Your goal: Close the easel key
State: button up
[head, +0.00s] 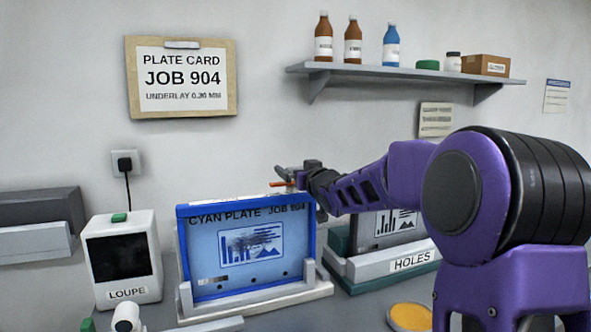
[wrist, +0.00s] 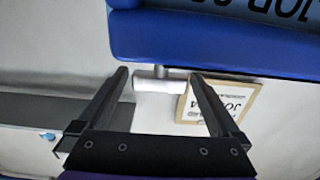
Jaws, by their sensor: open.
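The blue easel frame (head: 249,206) stands upright on the bench in the head view and holds a cyan plate (head: 208,250) marked JOB 904. My gripper (head: 287,178) is just above the frame's top right. In the wrist view the blue frame edge (wrist: 200,45) fills the top. A white T-shaped handle (wrist: 150,84), which looks like the easel key, sticks out from that edge. My open gripper (wrist: 160,77) has one finger on each side of the handle, with gaps visible. The key cannot be told clearly in the head view, where a small orange piece shows beside my gripper.
A LOUPE box (head: 124,262) stands left of the easel. A second stand marked HOLES (head: 410,262) is at right, partly behind my arm. A wall shelf (head: 400,72) holds bottles. The plate card (head: 181,78) hangs on the wall. A yellow disc (head: 410,316) lies at front.

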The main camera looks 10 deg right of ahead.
grip_shut()
dwell(0.4)
